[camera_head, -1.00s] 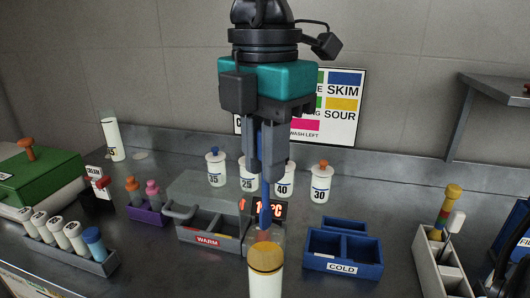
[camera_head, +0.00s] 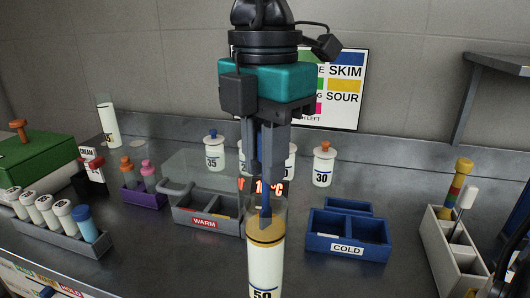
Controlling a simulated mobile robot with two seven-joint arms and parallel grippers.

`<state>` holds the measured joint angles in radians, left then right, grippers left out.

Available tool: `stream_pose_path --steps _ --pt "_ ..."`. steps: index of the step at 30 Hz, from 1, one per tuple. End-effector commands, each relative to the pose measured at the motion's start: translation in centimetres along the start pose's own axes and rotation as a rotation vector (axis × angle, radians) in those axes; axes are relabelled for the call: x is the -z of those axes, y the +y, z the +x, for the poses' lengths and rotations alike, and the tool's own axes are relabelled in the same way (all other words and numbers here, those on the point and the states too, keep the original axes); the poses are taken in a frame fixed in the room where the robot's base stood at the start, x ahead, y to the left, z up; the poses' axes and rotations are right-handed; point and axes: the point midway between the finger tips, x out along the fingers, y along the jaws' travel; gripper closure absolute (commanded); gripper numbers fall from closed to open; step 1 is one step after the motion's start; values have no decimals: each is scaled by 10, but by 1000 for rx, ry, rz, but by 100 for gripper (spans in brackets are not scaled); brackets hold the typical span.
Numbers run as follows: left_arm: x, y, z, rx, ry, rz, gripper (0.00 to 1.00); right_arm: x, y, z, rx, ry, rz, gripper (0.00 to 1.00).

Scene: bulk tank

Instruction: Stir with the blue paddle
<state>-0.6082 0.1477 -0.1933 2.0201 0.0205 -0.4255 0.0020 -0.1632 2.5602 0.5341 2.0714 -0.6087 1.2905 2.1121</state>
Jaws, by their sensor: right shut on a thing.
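My right gripper (camera_head: 266,178) hangs in the middle of the head view, pointing down and shut on the blue paddle. The blue paddle (camera_head: 265,208) shows as a narrow upright strip between and below the fingers. Its lower end meets the yellow-tan top layer in a tall cylinder (camera_head: 265,270) marked 50, with pale contents below. Clear walls seem to rise above that layer, around the paddle's lower part. I cannot tell how deep the tip goes. My left gripper is not in view.
A grey WARM box (camera_head: 188,221) stands left of the cylinder and a blue COLD box (camera_head: 348,252) right of it. Numbered jars (camera_head: 323,168) stand behind. A tube rack (camera_head: 60,238) is at left, and a pale holder (camera_head: 444,262) with tools at right.

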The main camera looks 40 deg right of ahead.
Motion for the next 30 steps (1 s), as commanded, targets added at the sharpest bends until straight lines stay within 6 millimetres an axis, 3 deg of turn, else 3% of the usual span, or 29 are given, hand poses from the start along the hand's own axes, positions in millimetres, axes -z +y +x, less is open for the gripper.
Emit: stream_pose_path --steps 12,30 --pt "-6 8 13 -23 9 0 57 0 0 26 0 0 0 100" --pt "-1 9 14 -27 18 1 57 0 0 30 0 0 0 100"
